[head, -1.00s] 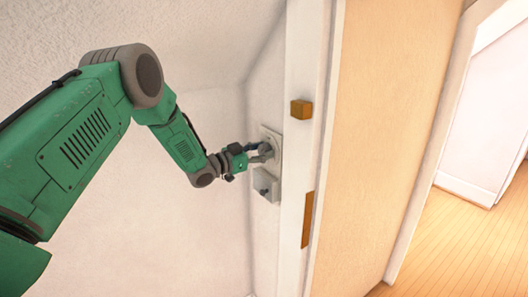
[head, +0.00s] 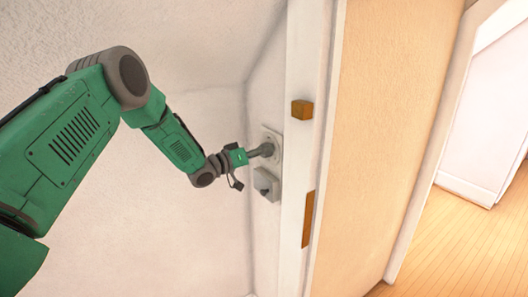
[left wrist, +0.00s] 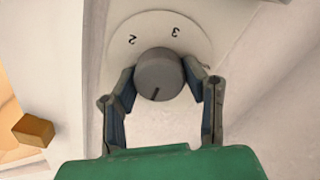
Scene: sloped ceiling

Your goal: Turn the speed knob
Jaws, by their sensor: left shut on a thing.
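The speed knob (left wrist: 159,76) is a round grey dial with a dark pointer line, set on a pale round plate (left wrist: 193,29) marked with the numbers 2 and 3. In the left wrist view the pointer line is at the knob's lower edge, on the side away from these numbers. My left gripper (left wrist: 161,81) has one finger on each side of the knob and is shut on it. My right gripper is not in view.
A second grey control (head: 265,184) sits on the wall just below the plate. A white door frame (head: 304,150) with a wooden block (head: 301,109) and a brown strip (head: 308,219) stands right of it. A wooden floor (head: 470,245) lies open at the right.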

